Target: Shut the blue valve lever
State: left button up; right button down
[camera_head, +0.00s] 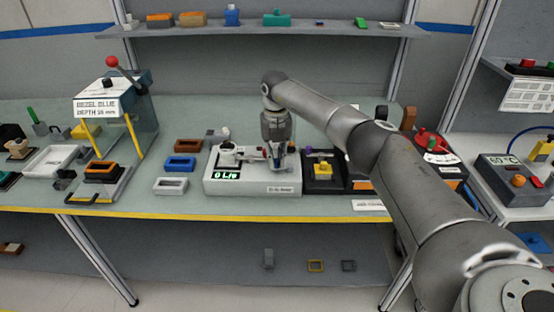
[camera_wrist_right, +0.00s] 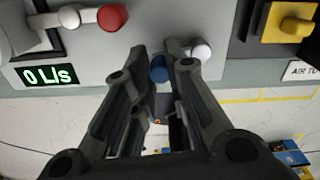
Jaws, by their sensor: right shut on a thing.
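The white valve module (camera_head: 225,186) stands on the bench near the middle of the head view. Its green display (camera_head: 227,176) reads 0 L/s. My right gripper (camera_head: 278,165) reaches down over the module's right half. In the right wrist view the blue valve lever's knob (camera_wrist_right: 158,68) sits between the two fingers, and the gripper is shut on it. The rest of that lever is hidden by the fingers. A red knob (camera_wrist_right: 112,17) on a metal lever is left of the fingers, and a white knob (camera_wrist_right: 201,51) is just right of them. My left gripper is not in view.
A black module with a yellow part (camera_head: 322,170) stands close to the right of the valve module. Blue (camera_head: 180,163) and brown (camera_head: 188,146) frames lie to the left. A bezel press (camera_head: 140,115) is farther left. A shelf (camera_head: 330,31) runs above the bench.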

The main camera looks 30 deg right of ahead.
jog(key=shift+w+d+r+m, duration=0.15)
jog(key=shift+w+m, duration=0.25)
jog(key=shift+m, duration=0.5)
jog(key=c, duration=1.4)
grip_release()
notch_tip(320, 180, up, 12)
jog(key=shift+f, duration=0.1)
